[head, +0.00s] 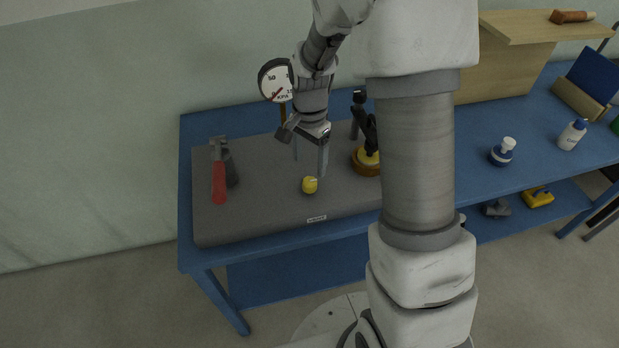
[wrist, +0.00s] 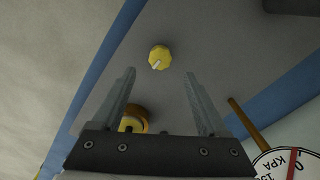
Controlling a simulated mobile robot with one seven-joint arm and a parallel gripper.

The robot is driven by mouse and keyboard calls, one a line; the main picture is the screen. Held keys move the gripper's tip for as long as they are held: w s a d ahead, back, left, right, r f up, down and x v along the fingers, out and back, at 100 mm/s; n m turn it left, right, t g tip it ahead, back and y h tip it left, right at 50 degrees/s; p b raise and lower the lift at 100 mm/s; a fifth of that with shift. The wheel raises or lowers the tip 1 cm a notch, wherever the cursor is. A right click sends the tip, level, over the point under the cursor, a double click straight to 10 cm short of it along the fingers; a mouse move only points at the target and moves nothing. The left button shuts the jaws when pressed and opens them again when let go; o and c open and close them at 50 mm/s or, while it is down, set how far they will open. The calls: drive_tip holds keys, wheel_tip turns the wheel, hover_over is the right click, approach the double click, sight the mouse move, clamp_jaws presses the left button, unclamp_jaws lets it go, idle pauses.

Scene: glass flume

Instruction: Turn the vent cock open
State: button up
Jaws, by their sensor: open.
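A small yellow knob (head: 310,185) stands on the grey bench top, near its front edge. In the wrist view the yellow knob (wrist: 158,57) shows a pale pointer mark on its face. It is the likely vent cock, but I cannot read a name on it. My gripper (head: 311,163) points down above and slightly behind it, open and empty. In the wrist view the fingers of my gripper (wrist: 160,75) are spread wide, with the knob beyond the tips and between their lines. The fingers appear apart from the knob.
A round brown-and-yellow fitting (head: 363,163) with a black part stands right of my gripper. A KPA gauge (head: 275,80) on a post rises behind. White bottles stand farther right.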

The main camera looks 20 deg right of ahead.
sight(310, 181)
wheel_tip(310, 181, down, 7)
drive_tip(key=shift+f, duration=0.15)
clamp_jaws()
idle(0.5)
